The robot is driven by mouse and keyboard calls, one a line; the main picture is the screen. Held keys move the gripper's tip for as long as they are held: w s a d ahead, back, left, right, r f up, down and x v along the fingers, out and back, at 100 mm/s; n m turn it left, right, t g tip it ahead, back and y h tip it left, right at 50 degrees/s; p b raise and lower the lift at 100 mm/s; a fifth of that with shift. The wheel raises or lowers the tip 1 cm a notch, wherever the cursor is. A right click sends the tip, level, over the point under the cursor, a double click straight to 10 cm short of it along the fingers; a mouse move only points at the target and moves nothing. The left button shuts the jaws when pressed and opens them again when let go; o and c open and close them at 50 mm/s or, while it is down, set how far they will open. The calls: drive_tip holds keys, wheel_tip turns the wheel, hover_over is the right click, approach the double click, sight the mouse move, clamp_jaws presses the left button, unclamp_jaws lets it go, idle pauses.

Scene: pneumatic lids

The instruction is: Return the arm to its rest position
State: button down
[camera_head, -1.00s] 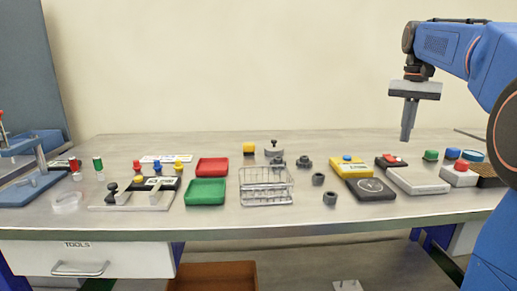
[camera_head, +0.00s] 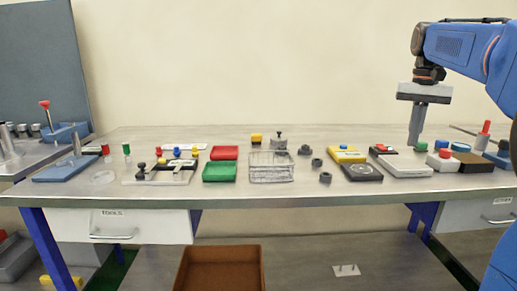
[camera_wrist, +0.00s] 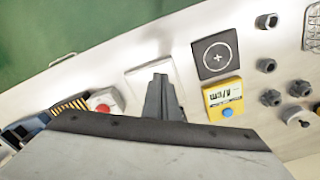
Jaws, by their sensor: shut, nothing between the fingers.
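My gripper (camera_head: 416,143) hangs from the blue arm at the right of the head view, above the table's right part, pointing down. Its fingers are together with nothing between them. In the wrist view my gripper (camera_wrist: 160,78) shows closed fingers in front of a pale flat plate (camera_wrist: 146,68). In the head view that white plate (camera_head: 405,166) lies on the table below the fingertips, which look clear of it.
The grey worktable (camera_head: 310,190) holds a yellow meter (camera_head: 346,155), a black scale (camera_head: 362,173), a wire rack (camera_head: 270,174), red (camera_head: 224,152) and green trays (camera_head: 219,172). A red button box (camera_head: 443,160) stands right of the gripper. Space above the table's middle is clear.

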drive_tip(key=shift+n+t, duration=0.6)
drive_tip(key=shift+n, duration=0.1)
drive_tip(key=s+a+f, duration=0.1)
drive_tip(key=s+a, duration=0.1)
drive_tip(key=s+a+f, duration=0.1)
drive_tip(key=s, duration=0.2)
drive_tip(key=s+a+f, duration=0.2)
drive_tip(key=shift+s+a, duration=0.2)
drive_tip(key=shift+a, duration=0.1)
drive_tip(key=s+a+f+n+t, duration=0.1)
drive_tip(key=s+a+f, duration=0.3)
drive_tip(key=s+f, duration=0.7)
drive_tip(key=s+a+f+n+t, duration=0.2)
drive_tip(key=s+a+f, duration=0.3)
drive_tip(key=s+f, duration=0.5)
wheel_tip(320, 180, down, 2)
drive_tip(key=shift+s+f+n, duration=0.1)
drive_tip(key=shift+s+n, duration=0.3)
drive_tip(key=shift+n, duration=0.1)
